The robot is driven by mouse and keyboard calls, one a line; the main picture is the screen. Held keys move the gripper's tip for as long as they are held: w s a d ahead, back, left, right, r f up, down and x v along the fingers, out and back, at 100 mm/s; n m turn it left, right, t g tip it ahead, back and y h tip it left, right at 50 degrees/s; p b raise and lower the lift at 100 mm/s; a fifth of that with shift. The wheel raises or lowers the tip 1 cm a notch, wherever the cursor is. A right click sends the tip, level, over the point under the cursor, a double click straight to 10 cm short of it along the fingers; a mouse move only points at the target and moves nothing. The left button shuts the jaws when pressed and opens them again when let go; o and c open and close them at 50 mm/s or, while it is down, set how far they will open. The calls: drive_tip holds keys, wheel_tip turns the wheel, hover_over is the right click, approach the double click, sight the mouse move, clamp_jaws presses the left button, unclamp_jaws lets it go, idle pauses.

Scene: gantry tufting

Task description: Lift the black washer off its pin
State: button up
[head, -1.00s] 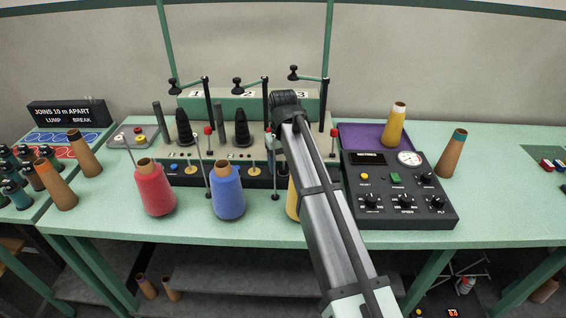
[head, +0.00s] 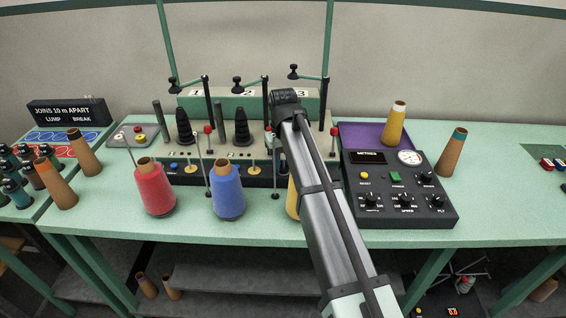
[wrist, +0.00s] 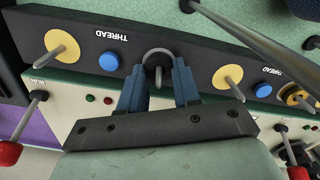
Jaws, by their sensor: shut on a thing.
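In the wrist view, my gripper (wrist: 158,72) has its two blue fingers closed on either side of the black washer (wrist: 158,53), a dark ring with a pale grey edge. The washer is at the front of the dark THREAD panel (wrist: 190,60). A pin end (wrist: 158,77) shows between the fingers, below the ring in the picture. I cannot tell whether the washer is clear of the panel. In the head view, my arm hides the washer and the fingertips.
Yellow discs on pins (wrist: 62,45) (wrist: 228,78) and blue buttons (wrist: 108,62) (wrist: 263,90) flank the washer. Red-knobbed levers (wrist: 10,153) (wrist: 298,173) stand close to both sides. Red (head: 154,190) and blue (head: 227,192) yarn cones and a control box (head: 400,195) stand nearby.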

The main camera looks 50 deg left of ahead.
drive_tip(key=shift+r, duration=0.1)
wheel_tip(320, 180, up, 7)
drive_tip(key=shift+r, duration=0.15)
idle(1.5)
drive_tip(key=shift+d, duration=0.1)
